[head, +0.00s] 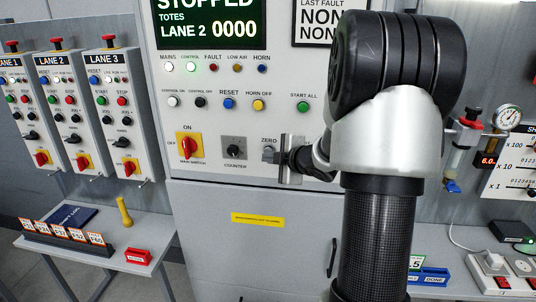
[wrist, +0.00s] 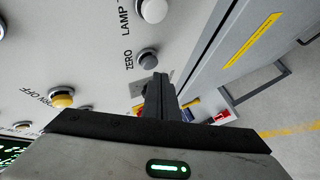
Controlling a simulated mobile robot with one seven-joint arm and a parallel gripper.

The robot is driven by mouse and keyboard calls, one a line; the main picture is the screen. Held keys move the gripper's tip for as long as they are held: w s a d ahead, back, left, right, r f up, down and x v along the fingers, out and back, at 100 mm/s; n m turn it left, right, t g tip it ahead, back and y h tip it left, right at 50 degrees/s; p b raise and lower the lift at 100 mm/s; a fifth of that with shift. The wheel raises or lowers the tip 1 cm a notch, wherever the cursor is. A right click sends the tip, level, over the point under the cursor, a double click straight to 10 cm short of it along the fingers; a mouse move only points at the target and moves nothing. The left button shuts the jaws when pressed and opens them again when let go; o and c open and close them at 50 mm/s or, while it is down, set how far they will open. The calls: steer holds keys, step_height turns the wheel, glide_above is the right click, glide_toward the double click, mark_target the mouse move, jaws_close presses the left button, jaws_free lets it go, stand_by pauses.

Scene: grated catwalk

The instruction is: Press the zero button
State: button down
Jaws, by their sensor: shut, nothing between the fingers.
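The zero button (head: 268,152) is a small grey round button on the light grey panel, under its ZERO label. In the wrist view the zero button (wrist: 148,57) stands just beyond the fingertips, with the ZERO label (wrist: 128,60) beside it. My gripper (head: 275,157) is shut and empty, close to the panel at the button's lower right. In the wrist view the dark fingers of my gripper (wrist: 156,80) point toward the panel near the button. I cannot tell whether they touch it. The display (head: 210,22) reads STOPPED and LANE 2 0000.
A white lamp-test button (wrist: 153,10) and a yellow horn-off button (wrist: 62,97) are near the fingers. Lane boxes (head: 112,100) stand left.

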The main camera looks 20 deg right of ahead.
steer(key=s+a, duration=0.1)
steer(key=s, duration=0.1)
steer(key=s+a+b, duration=0.1)
steer(key=s, duration=0.1)
steer(key=shift+a, duration=0.4)
stand_by(0.8)
